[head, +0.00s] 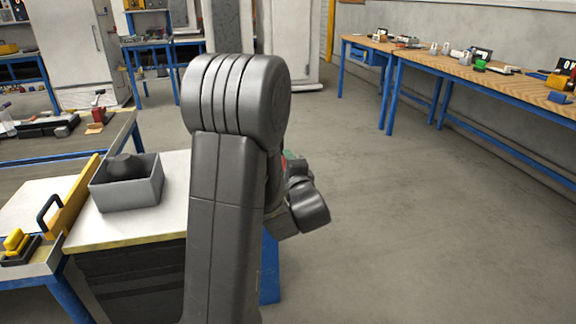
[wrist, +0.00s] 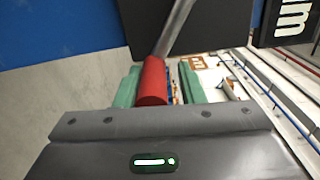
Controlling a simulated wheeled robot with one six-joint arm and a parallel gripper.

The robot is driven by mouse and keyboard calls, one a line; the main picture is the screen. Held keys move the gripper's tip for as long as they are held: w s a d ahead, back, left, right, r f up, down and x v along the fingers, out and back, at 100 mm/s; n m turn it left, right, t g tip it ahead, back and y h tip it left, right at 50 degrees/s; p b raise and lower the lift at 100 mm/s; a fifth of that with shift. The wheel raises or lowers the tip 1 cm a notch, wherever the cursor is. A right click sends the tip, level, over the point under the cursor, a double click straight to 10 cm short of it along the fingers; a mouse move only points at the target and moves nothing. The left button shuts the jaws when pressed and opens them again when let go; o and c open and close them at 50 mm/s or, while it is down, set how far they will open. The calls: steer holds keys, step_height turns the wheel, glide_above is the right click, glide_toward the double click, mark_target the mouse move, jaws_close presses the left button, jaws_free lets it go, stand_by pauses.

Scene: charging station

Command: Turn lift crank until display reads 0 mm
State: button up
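In the wrist view the red crank handle (wrist: 152,82) lies between the green-padded fingers of my gripper (wrist: 159,80). It is close to the left finger, and a clear gap shows between it and the right finger. The grey metal crank arm (wrist: 177,24) runs up and right from the handle's far end. Part of a black display (wrist: 288,22) with white unit letters shows at the top right. Its number is outside the frame. In the head view my arm hides the crank, the display and nearly all of my gripper.
In the head view a grey open box (head: 128,203) holding a dark object stands on a white-topped cabinet (head: 130,228) at left. A yellow bar (head: 82,205) lies beside it. A long workbench (head: 470,78) lines the right wall. The floor (head: 400,200) between is clear.

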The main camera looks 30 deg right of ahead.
steer(key=shift+o, duration=0.7)
steer(key=p+v, duration=0.2)
steer(key=v, duration=1.1)
steer(key=shift+s, duration=0.4)
steer(key=shift+f, duration=0.1)
